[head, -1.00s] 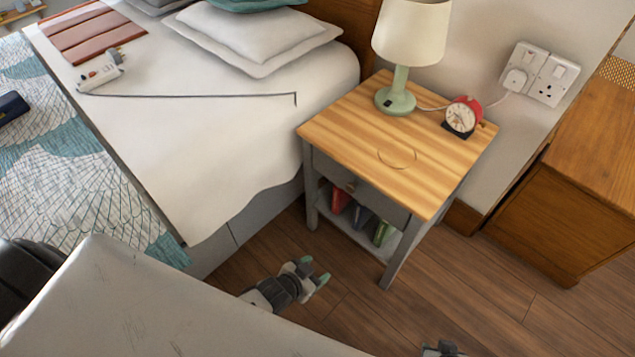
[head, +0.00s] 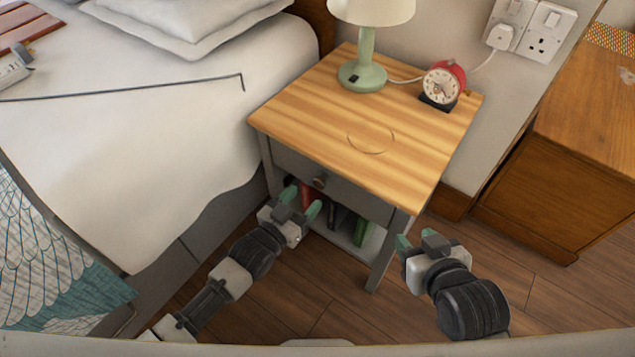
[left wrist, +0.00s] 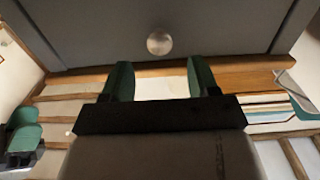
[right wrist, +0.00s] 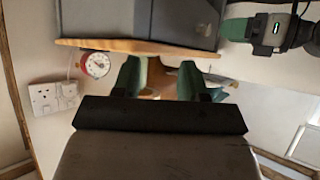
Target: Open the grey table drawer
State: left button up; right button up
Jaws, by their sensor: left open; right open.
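The grey table has a wooden top (head: 310,110) and a grey drawer front (head: 350,197) with a small round knob (head: 320,182). The drawer looks shut. My left gripper (head: 300,200) is open just in front of the drawer, close to the knob. In the left wrist view the knob (left wrist: 159,41) is beyond and between the open green fingertips (left wrist: 160,80), apart from them. My right gripper (head: 415,243) is open and empty beside the table's front right leg. Its open fingers also show in the right wrist view (right wrist: 160,78).
A green lamp (head: 364,75) and a red alarm clock (head: 443,83) stand on the tabletop. Books (head: 363,234) sit on the shelf under the drawer. The bed (head: 150,150) is at the left, a wooden cabinet (head: 560,160) at the right. Floor in front is clear.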

aim_at(317, 184)
pick_arm(q)
jog(key=b+x, duration=0.1)
jog(key=x, duration=0.4)
jog(key=shift+f, duration=0.1)
jog(key=shift+b+x, duration=0.3)
jog(key=shift+x, duration=0.55)
pick_arm(e)
jog(key=w+a+r+t+y, duration=0.1)
jog(key=w+r+t, duration=0.2)
jog(key=r+t, duration=0.2)
jog(key=shift+a+r+y, duration=0.2)
jog(key=shift+a+y, duration=0.1)
jog(key=shift+a, duration=0.1)
pick_arm(q)
grip_shut()
